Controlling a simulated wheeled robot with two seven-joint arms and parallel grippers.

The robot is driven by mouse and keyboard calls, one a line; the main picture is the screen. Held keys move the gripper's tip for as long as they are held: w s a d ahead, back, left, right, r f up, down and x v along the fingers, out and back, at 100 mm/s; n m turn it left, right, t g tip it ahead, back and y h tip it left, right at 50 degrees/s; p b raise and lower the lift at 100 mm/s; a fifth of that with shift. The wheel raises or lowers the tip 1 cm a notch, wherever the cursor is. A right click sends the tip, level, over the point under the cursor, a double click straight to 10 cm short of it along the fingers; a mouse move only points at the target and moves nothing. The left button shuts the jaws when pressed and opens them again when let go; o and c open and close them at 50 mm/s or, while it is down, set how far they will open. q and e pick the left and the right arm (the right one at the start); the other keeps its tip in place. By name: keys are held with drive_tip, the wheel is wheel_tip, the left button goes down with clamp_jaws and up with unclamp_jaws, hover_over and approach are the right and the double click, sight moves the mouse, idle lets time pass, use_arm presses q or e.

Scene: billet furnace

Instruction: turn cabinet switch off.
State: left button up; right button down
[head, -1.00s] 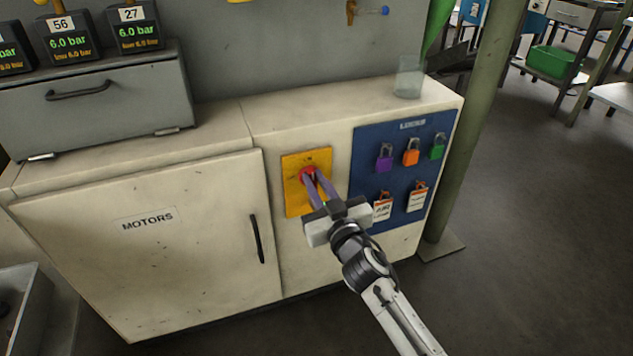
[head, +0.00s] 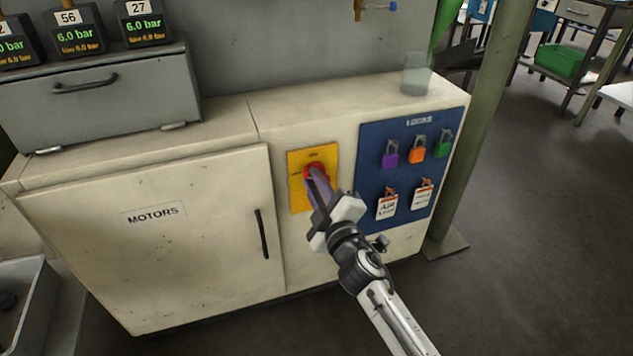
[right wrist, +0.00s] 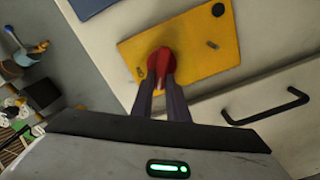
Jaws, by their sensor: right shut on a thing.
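The cabinet switch is a red knob (head: 315,170) on a yellow plate (head: 299,181) on the front of the cream cabinet. My right gripper (head: 318,182) is at the knob, its purple-grey fingers shut on it. In the right wrist view the red knob (right wrist: 162,63) sits between the fingertips (right wrist: 161,82), in front of the yellow plate (right wrist: 205,42). The fingers hide part of the knob in the head view. The small lettering on the plate is too blurred to read. My left gripper is not in view.
A blue lock board (head: 370,165) with several padlocks and tags is right of the switch. The MOTORS door (head: 150,255) with a black handle (head: 262,234) is to the left. A clear cup (head: 415,80) stands on the cabinet top. A green post (head: 478,130) stands at right.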

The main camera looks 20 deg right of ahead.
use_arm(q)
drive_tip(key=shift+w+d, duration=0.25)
use_arm(e)
drive_tip(key=shift+a+f+n, duration=0.1)
drive_tip(key=shift+f+n, duration=0.1)
drive_tip(key=shift+n, duration=0.85)
drive_tip(key=shift+d+f+n, duration=0.1)
drive_tip(key=shift+f+n, duration=0.05)
drive_tip(key=shift+n, duration=0.95)
drive_tip(key=shift+a+f+n, duration=0.1)
drive_tip(key=shift+f+n, duration=0.1)
drive_tip(key=shift+n, duration=0.85)
use_arm(q)
drive_tip(key=shift+b, duration=0.3)
use_arm(e)
drive_tip(key=c, duration=1.7)
unclamp_jaws()
drive_tip(key=shift+s, duration=0.15)
use_arm(q)
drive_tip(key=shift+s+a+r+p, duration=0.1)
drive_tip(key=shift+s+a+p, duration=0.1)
drive_tip(key=shift+p, duration=0.15)
use_arm(e)
drive_tip(key=s, duration=1)
